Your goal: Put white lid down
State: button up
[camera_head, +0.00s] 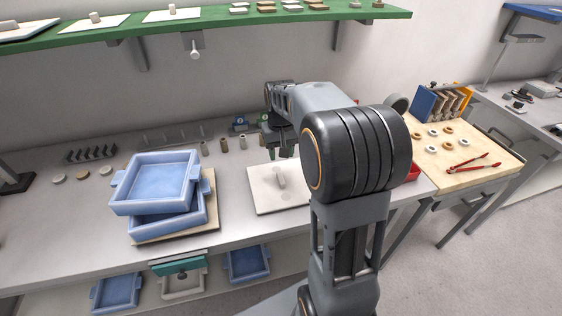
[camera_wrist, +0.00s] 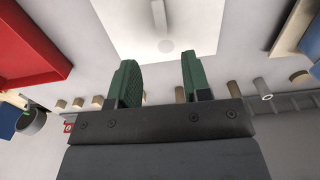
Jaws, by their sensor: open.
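The white lid (camera_head: 262,198) is a flat square plate with an upright knob (camera_head: 280,177) in its middle. It lies flat on the grey workbench, right of the stacked blue trays. In the wrist view the lid (camera_wrist: 130,22) is at the top, with its round knob (camera_wrist: 166,45) beyond the fingertips. My gripper (camera_wrist: 160,62) has two green fingers spread apart with nothing between them. In the head view my gripper (camera_head: 279,150) is just above and behind the lid, partly hidden by my arm. The knob is apart from the fingers.
Two blue trays (camera_head: 160,170) are stacked on a tan board at left. Small cylinders (camera_head: 224,145) stand behind the lid. A green shelf (camera_head: 215,20) hangs above. A red bin (camera_wrist: 30,45) is near my gripper. Bare bench (camera_head: 60,230) lies at far left.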

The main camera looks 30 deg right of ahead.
jog(key=s+a+n+t, duration=0.1)
jog(key=s+a, duration=0.4)
jog(key=s, duration=0.3)
jog(key=s+a+n+t, duration=0.1)
jog(key=s+a, duration=0.3)
jog(key=s, duration=0.4)
jog(key=shift+a+r+n+t, duration=0.2)
jog(key=shift+a+n+t, duration=0.15)
jog(key=shift+t, duration=0.45)
jog(key=shift+r, duration=0.3)
